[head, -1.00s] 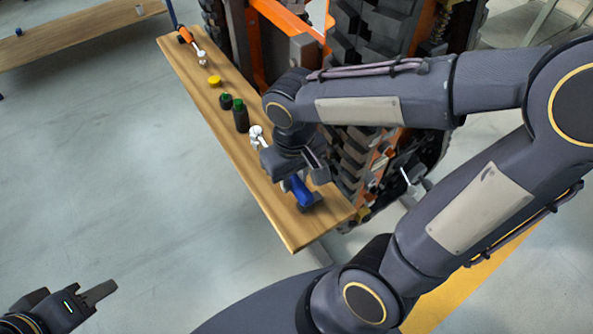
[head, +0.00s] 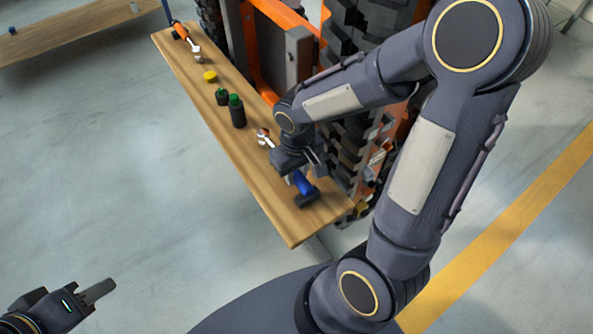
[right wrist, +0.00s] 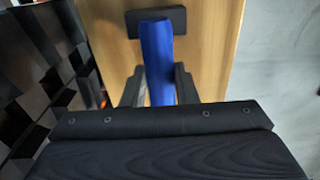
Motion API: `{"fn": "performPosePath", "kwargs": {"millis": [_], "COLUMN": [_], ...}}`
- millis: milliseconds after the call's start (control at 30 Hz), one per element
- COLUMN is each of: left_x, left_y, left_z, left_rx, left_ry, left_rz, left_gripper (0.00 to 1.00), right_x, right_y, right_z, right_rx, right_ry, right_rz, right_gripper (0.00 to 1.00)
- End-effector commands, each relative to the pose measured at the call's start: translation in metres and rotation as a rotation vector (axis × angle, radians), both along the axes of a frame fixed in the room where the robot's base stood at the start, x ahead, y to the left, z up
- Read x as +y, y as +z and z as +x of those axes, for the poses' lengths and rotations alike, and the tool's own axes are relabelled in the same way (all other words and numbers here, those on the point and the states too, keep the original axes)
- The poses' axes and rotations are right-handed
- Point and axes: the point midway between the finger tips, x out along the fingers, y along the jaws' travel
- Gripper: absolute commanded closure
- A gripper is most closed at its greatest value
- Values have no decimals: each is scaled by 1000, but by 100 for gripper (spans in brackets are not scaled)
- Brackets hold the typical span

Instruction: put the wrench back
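A silver-headed tool (head: 264,137), which looks like the wrench, lies on the narrow wooden bench just behind my right gripper; its other end is hidden. Another tool, orange-handled with a silver head (head: 182,33), lies at the bench's far end. My right gripper (head: 304,170) is low over the near end, pointing down, fingers apart. A blue-handled tool with a black head (head: 303,184) lies below it. In the right wrist view the blue handle (right wrist: 157,50) runs between the fingers (right wrist: 160,82); no firm grip shows. My left gripper (head: 98,291) is far from the bench; its finger gap is not visible.
The wooden bench (head: 262,205) also holds a yellow round piece (head: 210,76) and two dark bottles with green caps (head: 237,112). A large tracked machine (head: 262,60) stands close along its right side. Open floor (head: 110,150) lies to the left.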

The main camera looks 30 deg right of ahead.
Motion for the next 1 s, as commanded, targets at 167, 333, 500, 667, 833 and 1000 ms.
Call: {"fn": "performPosePath", "kwargs": {"millis": [167,333,500,667,833,1000], "left_x": [0,0,0,0,0,0], "left_y": [0,0,1,5,10,13], "left_z": [0,0,0,0,0,0], "left_rx": [0,0,0,0,0,0], "left_ry": [0,0,0,0,0,0], "left_rz": [0,0,0,0,0,0], "left_gripper": [64,64,64,64,64,64], "right_x": [0,0,0,0,0,0], "right_y": [0,0,4,28,65,97], "right_z": [-1,0,0,1,0,-1], "right_rx": [2,1,0,-6,-6,-4], "right_ry": [1,0,0,0,-1,1], "right_rz": [0,0,0,0,1,1], "right_gripper": [52,52,52,52,52,52]}}
